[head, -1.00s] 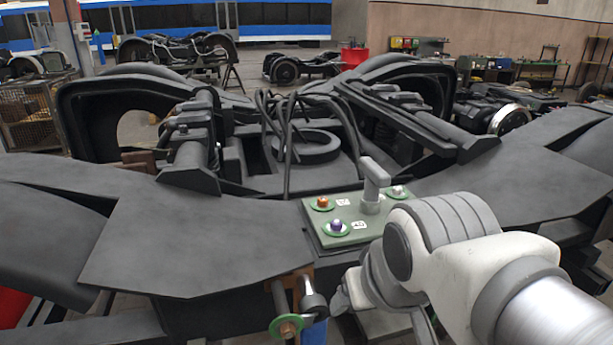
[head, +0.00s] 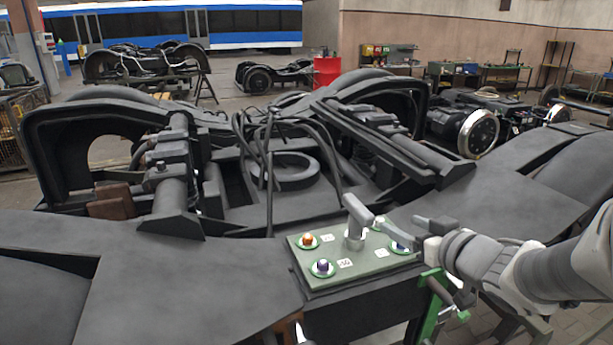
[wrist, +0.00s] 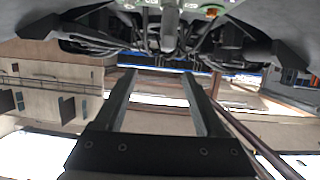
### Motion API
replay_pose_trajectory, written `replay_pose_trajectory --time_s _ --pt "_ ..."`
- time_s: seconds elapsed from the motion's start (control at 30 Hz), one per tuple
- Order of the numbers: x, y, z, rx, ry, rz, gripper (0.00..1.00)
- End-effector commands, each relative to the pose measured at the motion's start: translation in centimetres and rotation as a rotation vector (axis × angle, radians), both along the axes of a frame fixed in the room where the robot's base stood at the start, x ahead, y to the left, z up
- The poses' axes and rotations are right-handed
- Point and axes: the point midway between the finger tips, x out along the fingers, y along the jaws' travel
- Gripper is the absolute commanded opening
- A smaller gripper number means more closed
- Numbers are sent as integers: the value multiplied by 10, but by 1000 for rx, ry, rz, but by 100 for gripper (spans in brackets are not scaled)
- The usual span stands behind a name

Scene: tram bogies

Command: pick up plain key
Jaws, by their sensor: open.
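A green board (head: 345,281) lies on the bogie frame, with several coloured knobs on round green discs and small white labels. The knobs include an orange one (head: 308,240) and a dark blue one (head: 322,266). I cannot tell for sure which piece is the plain key.
The dark bogie frame (head: 190,275) spreads around the board, with black cables (head: 268,160) behind it. A green stand (head: 430,305) is close below my gripper. A red drum (head: 327,72) and workbenches stand far back.

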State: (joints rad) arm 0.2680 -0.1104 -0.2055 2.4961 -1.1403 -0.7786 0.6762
Motion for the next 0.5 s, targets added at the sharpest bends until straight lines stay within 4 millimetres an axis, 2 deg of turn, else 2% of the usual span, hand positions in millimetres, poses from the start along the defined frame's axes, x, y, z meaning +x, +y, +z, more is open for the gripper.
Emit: replay_pose_trajectory --time_s 0.17,0.5 --pt "6 8 -4 24 -1 39 72" --pt "62 27 -24 25 1 40 72"
